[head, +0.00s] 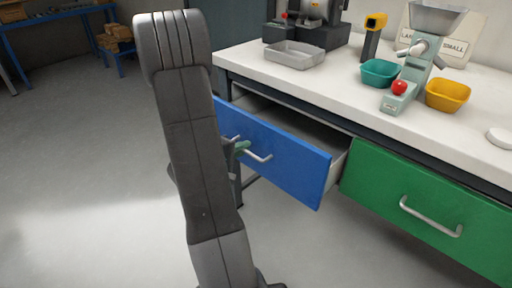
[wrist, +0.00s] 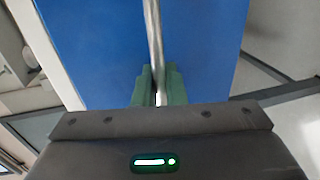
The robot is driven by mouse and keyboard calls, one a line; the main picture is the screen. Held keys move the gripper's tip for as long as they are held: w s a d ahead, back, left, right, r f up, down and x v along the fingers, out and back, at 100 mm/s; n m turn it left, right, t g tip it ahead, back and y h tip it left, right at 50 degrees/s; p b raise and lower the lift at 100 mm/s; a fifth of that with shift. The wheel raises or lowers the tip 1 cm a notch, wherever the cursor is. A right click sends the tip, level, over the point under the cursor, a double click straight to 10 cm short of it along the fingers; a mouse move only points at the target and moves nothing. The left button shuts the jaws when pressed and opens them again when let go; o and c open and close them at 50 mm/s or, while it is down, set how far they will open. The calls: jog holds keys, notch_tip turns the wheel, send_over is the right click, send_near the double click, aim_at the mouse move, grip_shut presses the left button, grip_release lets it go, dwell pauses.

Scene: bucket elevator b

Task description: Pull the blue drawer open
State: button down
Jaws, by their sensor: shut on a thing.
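The blue drawer (head: 290,160) stands pulled out from under the white worktop, and its grey inside shows behind the front. Its metal bar handle (head: 258,156) is partly hidden behind my arm in the head view. In the wrist view the blue front (wrist: 100,45) fills the upper middle, and the handle (wrist: 154,45) runs down between my green fingers. My gripper (wrist: 157,88) is shut on the handle. In the head view only a green fingertip of my gripper (head: 241,146) shows beside my arm, at the handle.
A closed green drawer (head: 425,213) with its own handle (head: 430,217) is to the right. The worktop (head: 330,87) holds a grey tray (head: 295,56), a teal bin (head: 380,72), a yellow bin (head: 447,95) and a machine with a red knob (head: 399,87).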

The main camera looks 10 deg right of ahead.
jog(key=f+b+v, duration=0.2)
jog(key=v, duration=0.8)
jog(key=f+b+v, duration=0.2)
jog(key=v, duration=0.8)
jog(key=shift+s+a+f, duration=0.2)
jog(key=shift+s+a, duration=0.15)
jog(key=shift+a, duration=0.1)
jog(key=c, duration=1.6)
grip_release()
jog(key=shift+o, duration=0.2)
jog(key=shift+a, duration=0.1)
jog(key=p+v, duration=0.3)
jog(key=v, duration=1)
jog(key=shift+s+a, duration=0.25)
jog(key=shift+a, duration=0.05)
jog(key=b+x, duration=0.3)
jog(key=x, duration=1.1)
jog(key=shift+r, duration=0.15)
jog(key=shift+s, duration=0.1)
